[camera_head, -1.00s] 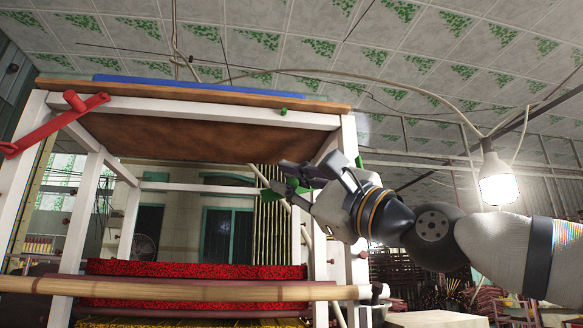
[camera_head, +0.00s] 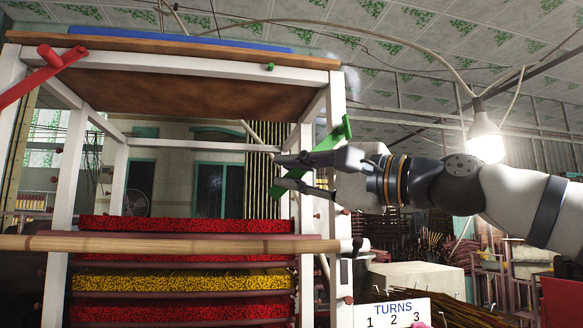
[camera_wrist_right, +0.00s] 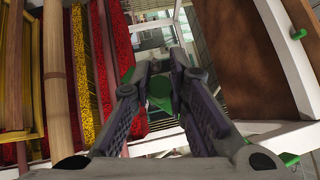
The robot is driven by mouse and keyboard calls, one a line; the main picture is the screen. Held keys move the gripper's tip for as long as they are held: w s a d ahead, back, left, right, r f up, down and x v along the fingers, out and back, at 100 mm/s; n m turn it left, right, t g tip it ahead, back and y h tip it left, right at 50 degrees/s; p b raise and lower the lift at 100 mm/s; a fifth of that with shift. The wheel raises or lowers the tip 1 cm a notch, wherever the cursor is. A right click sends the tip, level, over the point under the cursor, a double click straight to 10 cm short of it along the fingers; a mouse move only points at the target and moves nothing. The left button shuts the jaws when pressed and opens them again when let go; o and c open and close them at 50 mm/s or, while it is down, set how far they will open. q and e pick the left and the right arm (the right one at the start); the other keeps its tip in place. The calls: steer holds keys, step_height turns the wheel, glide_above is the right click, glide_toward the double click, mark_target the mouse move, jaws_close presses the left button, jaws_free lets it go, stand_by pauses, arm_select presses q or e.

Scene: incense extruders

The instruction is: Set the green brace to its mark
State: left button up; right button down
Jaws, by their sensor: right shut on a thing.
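The green brace (camera_head: 340,133) is a flat bar held aslant near the right front post of the white frame (camera_head: 336,100). Its upper end rises right of the post, and its lower end shows below the fingers. My right gripper (camera_head: 285,173) is shut on the brace. A small green peg (camera_head: 270,67) sits on the top bar of the frame, above and left of the gripper. My left gripper is not in view.
A red brace (camera_head: 42,74) is fixed at the frame's upper left. A "TURNS 1 2 3" sign (camera_head: 393,312) stands lower right. A lit bulb (camera_head: 485,140) hangs at right.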

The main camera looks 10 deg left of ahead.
steer(key=shift+w+d+r, duration=0.15)
steer(key=shift+d+r, duration=0.05)
steer(key=shift+d, duration=0.05)
steer(key=c, duration=1.8)
jaws_free()
steer(key=shift+o, duration=1.3)
steer(key=shift+w+f, duration=0.1)
steer(key=shift+w, duration=0.05)
steer(key=v, duration=1.2)
steer(key=shift+f, duration=0.15)
